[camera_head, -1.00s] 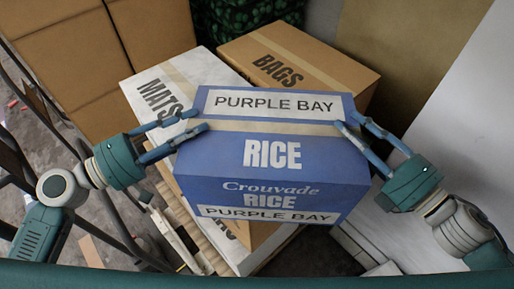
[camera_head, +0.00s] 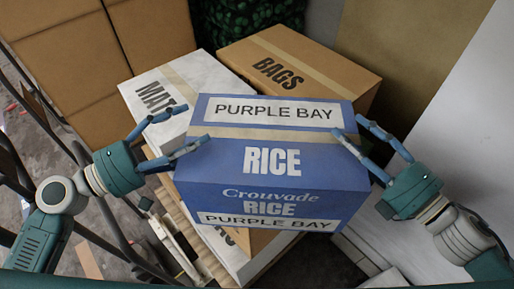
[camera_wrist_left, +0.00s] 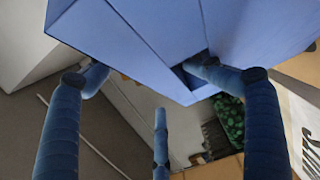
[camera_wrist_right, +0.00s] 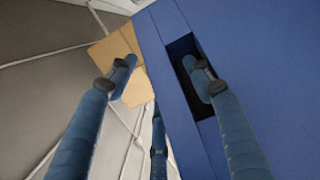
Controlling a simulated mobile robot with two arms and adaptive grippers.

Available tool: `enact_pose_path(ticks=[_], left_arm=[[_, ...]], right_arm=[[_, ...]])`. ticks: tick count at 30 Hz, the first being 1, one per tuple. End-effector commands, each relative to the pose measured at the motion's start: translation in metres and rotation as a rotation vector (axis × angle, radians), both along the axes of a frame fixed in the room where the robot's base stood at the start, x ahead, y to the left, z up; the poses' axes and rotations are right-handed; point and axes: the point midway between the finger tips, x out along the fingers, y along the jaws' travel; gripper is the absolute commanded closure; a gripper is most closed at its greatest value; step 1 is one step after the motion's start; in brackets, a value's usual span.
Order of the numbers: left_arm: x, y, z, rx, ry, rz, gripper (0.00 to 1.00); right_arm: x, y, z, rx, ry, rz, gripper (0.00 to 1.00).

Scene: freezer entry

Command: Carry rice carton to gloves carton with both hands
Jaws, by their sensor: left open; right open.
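The blue rice carton (camera_head: 270,190) sits on top of other cartons in the head view, its white PURPLE BAY labels on the top and front. My left gripper (camera_head: 194,124) is open at its left side, one fingertip over its edge. My right gripper (camera_head: 348,127) is open at its right side. Each wrist view shows one finger at a dark slot in the rice carton's side, on the left (camera_wrist_left: 190,78) and on the right (camera_wrist_right: 180,52). The other finger is outside the slot. No carton with a readable gloves label is in view.
A white MATS carton (camera_head: 140,85) and a brown BAGS carton (camera_head: 325,70) stand behind the rice carton. Below is a partly hidden carton over a wooden pallet (camera_head: 180,215). Large brown cartons (camera_head: 70,60) are at the left back, and a pale panel (camera_head: 460,120) stands at right.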

Motion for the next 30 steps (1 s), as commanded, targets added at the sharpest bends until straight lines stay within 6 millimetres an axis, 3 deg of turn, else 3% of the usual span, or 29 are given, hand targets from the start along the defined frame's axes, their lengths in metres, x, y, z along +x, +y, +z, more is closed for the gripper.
enact_pose_path(ticks=[11, 24, 30], left_arm=[[-0.001, -0.001, 0.002, 0.002, 0.003, -0.004, 0.18], [-0.001, 0.0, 0.08, 0.002, -0.007, -0.002, 0.18], [0.0, 0.0, 0.1, -0.002, -0.005, 0.0, 0.18]], right_arm=[[0.0, 0.0, 0.0, -0.001, -0.001, 0.001, 0.49], [0.0, 0.0, 0.0, -0.002, -0.001, 0.0, 0.49], [0.0, 0.0, 0.001, -0.001, -0.003, 0.0, 0.49]])
